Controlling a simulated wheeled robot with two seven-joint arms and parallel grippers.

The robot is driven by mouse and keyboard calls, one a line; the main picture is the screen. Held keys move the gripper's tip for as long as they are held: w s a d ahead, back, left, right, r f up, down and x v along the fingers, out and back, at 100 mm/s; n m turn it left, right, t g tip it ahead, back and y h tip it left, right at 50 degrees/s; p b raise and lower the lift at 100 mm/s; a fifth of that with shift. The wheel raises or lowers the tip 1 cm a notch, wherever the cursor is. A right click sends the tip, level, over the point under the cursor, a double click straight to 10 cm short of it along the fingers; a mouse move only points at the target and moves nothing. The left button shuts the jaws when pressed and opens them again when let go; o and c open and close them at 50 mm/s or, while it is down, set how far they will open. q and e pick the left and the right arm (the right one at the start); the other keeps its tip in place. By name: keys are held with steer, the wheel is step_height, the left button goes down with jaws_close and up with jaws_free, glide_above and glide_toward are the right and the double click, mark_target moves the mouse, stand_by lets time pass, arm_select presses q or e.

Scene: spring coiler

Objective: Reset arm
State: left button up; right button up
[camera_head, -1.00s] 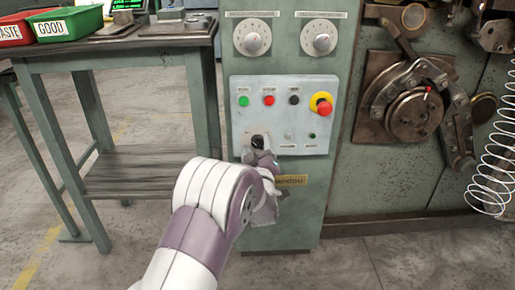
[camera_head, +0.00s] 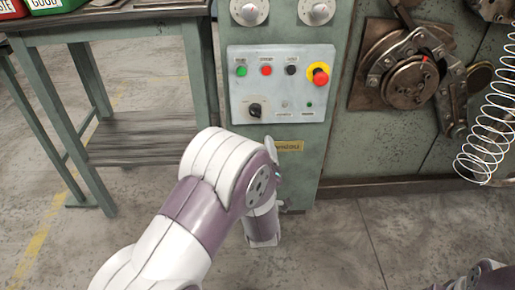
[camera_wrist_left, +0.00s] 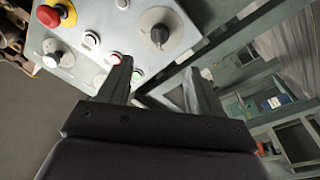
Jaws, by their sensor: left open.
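My left arm reaches in from the bottom left of the head view, in front of the grey control panel (camera_head: 282,80). Its gripper is mostly hidden there behind my own arm. In the left wrist view my left gripper (camera_wrist_left: 157,80) is open, with nothing between its two dark fingers. The black selector knob (camera_head: 255,110) sits at the panel's lower left; it also shows in the left wrist view (camera_wrist_left: 159,35), beyond the fingers and apart from them. My right gripper is not seen; only a dark piece shows at the bottom right corner of the head view.
The panel carries a green button (camera_head: 241,71), a red button (camera_head: 266,70) and a red emergency stop (camera_head: 321,76). A work table (camera_head: 120,30) with bins stands left. The coiler mechanism (camera_head: 412,80) and a hanging spring (camera_head: 490,125) are right. Floor in front is clear.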

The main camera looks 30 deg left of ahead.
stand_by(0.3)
arm_select(q)
steer(key=s+d+f+m+g+h+p, duration=0.2)
steer(key=s+d+f+m+g+h, duration=0.1)
steer(key=d+f+m+g+h, duration=0.65)
steer(key=s+d+r+m+g+p, duration=0.1)
steer(key=s+r+m+g+p, duration=0.15)
steer(key=s, duration=0.55)
steer(key=s+r+m+g+p, duration=0.1)
steer(key=s+r+g+p, duration=0.25)
steer(key=s, duration=0.35)
step_height(320, 180, up, 42)
steer(key=w+p, duration=0.1)
steer(key=p, duration=3.7)
steer(key=shift+f+h, duration=0.25)
steer(key=shift+h, duration=0.1)
